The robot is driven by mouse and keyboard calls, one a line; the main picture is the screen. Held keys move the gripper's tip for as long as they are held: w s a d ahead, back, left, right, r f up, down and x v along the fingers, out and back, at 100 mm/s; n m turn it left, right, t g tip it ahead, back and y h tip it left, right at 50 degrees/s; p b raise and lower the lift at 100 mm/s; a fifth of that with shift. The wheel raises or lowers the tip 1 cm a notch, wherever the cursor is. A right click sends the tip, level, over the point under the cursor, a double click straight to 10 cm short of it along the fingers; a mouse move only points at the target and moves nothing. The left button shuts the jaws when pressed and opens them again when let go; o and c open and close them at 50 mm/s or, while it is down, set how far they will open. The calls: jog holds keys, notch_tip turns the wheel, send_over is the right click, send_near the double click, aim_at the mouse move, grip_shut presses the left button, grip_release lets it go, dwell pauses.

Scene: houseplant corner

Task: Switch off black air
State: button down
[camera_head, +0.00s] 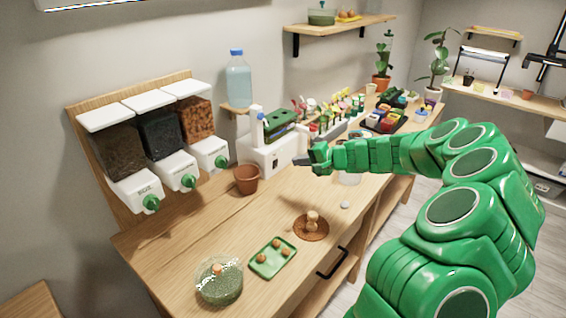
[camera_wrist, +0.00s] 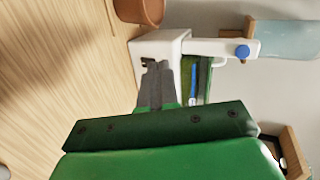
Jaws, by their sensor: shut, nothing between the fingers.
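No thing in view is plainly marked as black air. A white box-shaped appliance (camera_head: 266,158) stands against the wall on the wooden table, with a small dark mark on its front that may be a switch; its state cannot be read. It also shows in the wrist view (camera_wrist: 157,45). My gripper (camera_head: 306,161) is shut and empty, just right of the appliance's front. In the wrist view my gripper's fingers (camera_wrist: 155,72) point at the white body and hide part of it; whether they touch it is unclear.
Three wall dispensers (camera_head: 160,137) with green knobs hang at left, the middle one with dark contents. A terracotta pot (camera_head: 246,180) stands close to the appliance. A green tray (camera_head: 272,258), a brown saucer (camera_head: 299,231) and a glass jar (camera_head: 219,289) stand nearer.

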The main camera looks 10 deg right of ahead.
jog(key=w+d+f+m+t+h, duration=0.1)
jog(key=w+d+f, duration=0.1)
jog(key=d+f, duration=0.2)
jog(key=shift+w+d+f+m, duration=0.15)
jog(key=shift+w+d+m, duration=0.1)
jog(key=shift+d+m, duration=0.15)
send_near(276, 160)
jog(key=w+a+f, duration=0.1)
jog(key=f, duration=0.1)
jog(key=w+a+f, duration=0.1)
jog(key=shift+w+a+f, duration=0.35)
jog(key=shift+w+a, duration=0.05)
jog(key=shift+w+a+r, duration=0.15)
jog(key=shift+w+a, duration=0.5)
jog(key=shift+a, duration=0.05)
jog(key=shift+w, duration=0.1)
jog(key=shift+w+a+r, duration=0.15)
jog(key=shift+w+a, duration=0.05)
jog(key=shift+a, duration=0.05)
jog(key=shift+r, duration=0.15)
